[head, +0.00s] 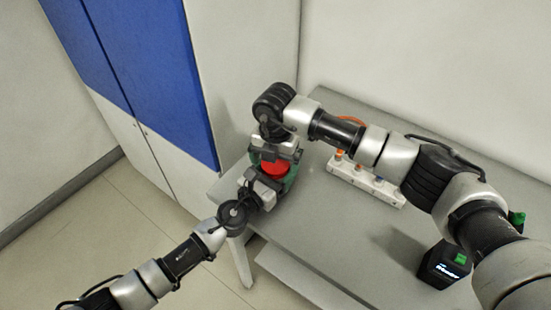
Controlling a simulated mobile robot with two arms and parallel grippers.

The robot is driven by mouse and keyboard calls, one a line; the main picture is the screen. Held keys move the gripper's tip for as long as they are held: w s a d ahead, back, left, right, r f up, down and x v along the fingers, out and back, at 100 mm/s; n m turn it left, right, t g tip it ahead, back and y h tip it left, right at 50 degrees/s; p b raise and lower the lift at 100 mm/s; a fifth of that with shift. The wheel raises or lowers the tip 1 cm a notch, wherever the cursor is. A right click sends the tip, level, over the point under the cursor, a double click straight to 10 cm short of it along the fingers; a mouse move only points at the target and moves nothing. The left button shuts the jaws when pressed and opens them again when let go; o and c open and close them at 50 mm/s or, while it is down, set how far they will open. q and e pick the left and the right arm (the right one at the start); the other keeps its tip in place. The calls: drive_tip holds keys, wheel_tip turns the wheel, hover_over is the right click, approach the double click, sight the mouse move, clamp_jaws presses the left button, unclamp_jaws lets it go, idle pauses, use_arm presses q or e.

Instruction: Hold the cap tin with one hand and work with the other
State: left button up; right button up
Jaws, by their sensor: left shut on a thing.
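A red round thing (273,168), which I take to be the cap tin, is at the left end of the table, partly hidden between my two grippers. My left gripper (266,186) reaches it from the lower left and is shut on it. My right gripper (276,151) is directly above or behind the red thing, close to it. Its fingertips are too small and covered to show whether they are open or touching it. Something green (290,180) shows around and beside the red thing, mostly hidden.
A white rack (382,191) with several small coloured-topped pieces stands mid-table, partly behind my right arm. A black device (443,264) with a green top part stands at the right. The grey table (310,225) is bare in front. A blue and white cabinet (150,65) stands at the left.

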drive_tip(key=shift+r, duration=2.3)
drive_tip(key=shift+c, duration=0.3)
wheel_tip(320, 180, up, 3)
drive_tip(key=m, duration=0.3)
drive_tip(key=shift+f, duration=3.85)
drive_tip(key=c, duration=1)
drive_tip(key=shift+n, duration=1.5)
drive_tip(key=o, duration=1)
